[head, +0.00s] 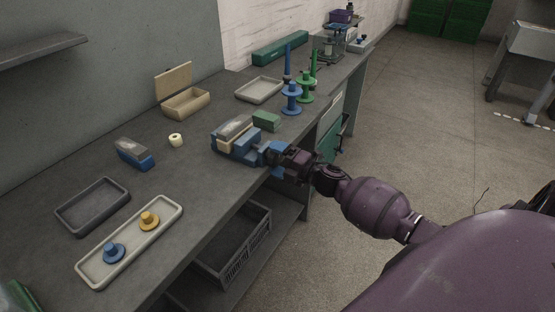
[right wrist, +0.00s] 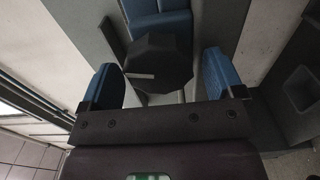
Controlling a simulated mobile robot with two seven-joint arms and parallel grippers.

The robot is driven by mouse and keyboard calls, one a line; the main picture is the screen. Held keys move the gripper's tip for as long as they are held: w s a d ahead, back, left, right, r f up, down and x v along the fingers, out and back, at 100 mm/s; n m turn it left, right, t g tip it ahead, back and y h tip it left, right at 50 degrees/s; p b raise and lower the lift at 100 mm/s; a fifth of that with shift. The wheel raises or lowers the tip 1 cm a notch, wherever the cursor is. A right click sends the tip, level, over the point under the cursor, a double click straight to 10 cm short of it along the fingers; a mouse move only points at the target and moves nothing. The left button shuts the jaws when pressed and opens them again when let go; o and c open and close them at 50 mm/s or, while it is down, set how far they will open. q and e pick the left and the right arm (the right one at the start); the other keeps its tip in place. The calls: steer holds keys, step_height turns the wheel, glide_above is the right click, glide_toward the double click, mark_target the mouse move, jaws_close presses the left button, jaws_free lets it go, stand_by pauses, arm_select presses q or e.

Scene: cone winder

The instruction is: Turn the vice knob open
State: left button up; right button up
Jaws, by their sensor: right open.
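The blue vice (head: 225,146) sits near the front edge of the workbench, with a pale block and a grey-topped piece at its jaws. In the right wrist view the vice's blue body (right wrist: 160,20) is at the top. Its dark, many-sided knob (right wrist: 158,62) has a white mark pointing left. My right gripper (head: 273,160) is open at the vice's front end. Its two blue fingers stand on either side of the knob, with visible gaps. In the head view the gripper hides the knob. My left gripper is not in view.
A green block (head: 267,121) lies behind the vice. Blue (head: 291,99) and green spool stands are farther back. A cream tray (head: 92,272) with two knobbed pieces and a dark tray (head: 70,212) lie at left. A grey crate (head: 235,257) is below the bench.

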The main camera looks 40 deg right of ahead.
steer(key=shift+s, duration=0.1)
steer(key=v, duration=1)
steer(key=shift+s, duration=0.35)
steer(key=shift+d, duration=0.1)
